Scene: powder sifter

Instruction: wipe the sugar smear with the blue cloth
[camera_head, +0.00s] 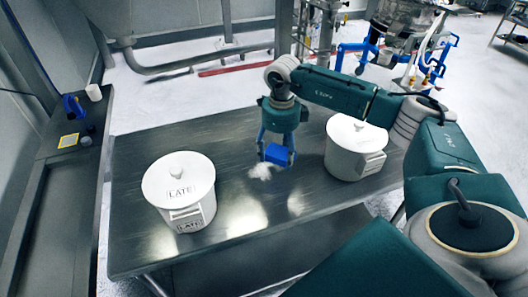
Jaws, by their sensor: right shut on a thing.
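My right gripper (277,148) is over the middle of the dark metal table (230,165), pointing down and shut on the blue cloth (278,155). The cloth looks like a small blue block between the fingers. The sugar smear (262,171) is a white patch on the table, just left of and in front of the cloth. The cloth is at or close to the smear's edge; I cannot tell whether it touches the table. My left gripper is out of view.
A white lidded pot (180,190) with a label stands left of the smear. Another white lidded pot (355,148) stands to the right, near my right arm. A side counter (62,190) at far left bears small items. The table's front middle is clear.

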